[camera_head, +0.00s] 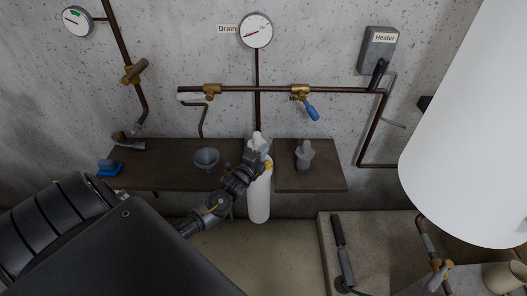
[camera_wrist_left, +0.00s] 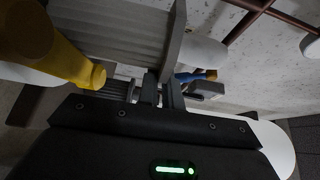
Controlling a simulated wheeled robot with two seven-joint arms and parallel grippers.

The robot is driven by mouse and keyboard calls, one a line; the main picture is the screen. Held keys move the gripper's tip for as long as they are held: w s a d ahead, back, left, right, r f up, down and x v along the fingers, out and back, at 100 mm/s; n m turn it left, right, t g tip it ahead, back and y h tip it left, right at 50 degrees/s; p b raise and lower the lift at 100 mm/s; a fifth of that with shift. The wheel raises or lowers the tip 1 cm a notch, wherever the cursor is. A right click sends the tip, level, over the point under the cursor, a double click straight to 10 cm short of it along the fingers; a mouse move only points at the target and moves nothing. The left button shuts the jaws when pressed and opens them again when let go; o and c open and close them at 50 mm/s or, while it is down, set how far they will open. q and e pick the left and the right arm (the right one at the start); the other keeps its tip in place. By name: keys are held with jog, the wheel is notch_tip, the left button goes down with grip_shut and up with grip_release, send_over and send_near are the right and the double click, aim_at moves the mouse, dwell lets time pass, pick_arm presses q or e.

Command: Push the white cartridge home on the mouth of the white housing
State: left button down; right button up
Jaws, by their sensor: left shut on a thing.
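In the left wrist view, a grey finger (camera_wrist_left: 176,50) shows close up. My right gripper is out of view.
The brown shelf (camera_head: 160,175) carries a blue object (camera_head: 109,167), a grey funnel (camera_head: 206,158) and a grey fitting (camera_head: 304,153). A large white tank (camera_head: 470,130) fills the right side.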

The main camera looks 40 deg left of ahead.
pick_arm(q)
jog(key=shift+f+b, duration=2)
jog(key=shift+f, duration=0.55)
jog(key=c, duration=1.6)
grip_release()
jog(key=shift+s+d, duration=0.1)
jog(key=shift+o, duration=0.5)
jog(key=shift+s, duration=0.1)
jog(key=shift+s+d+f, duration=0.1)
jog(key=shift+d+f, duration=0.05)
jog(key=shift+f, duration=0.15)
jog(key=s+d+r+b, duration=0.1)
jog(key=s+b, duration=0.1)
jog(key=s, duration=0.8)
jog(key=shift+s, duration=0.2)
jog(key=shift+r, duration=0.15)
jog(key=shift+w, duration=0.1)
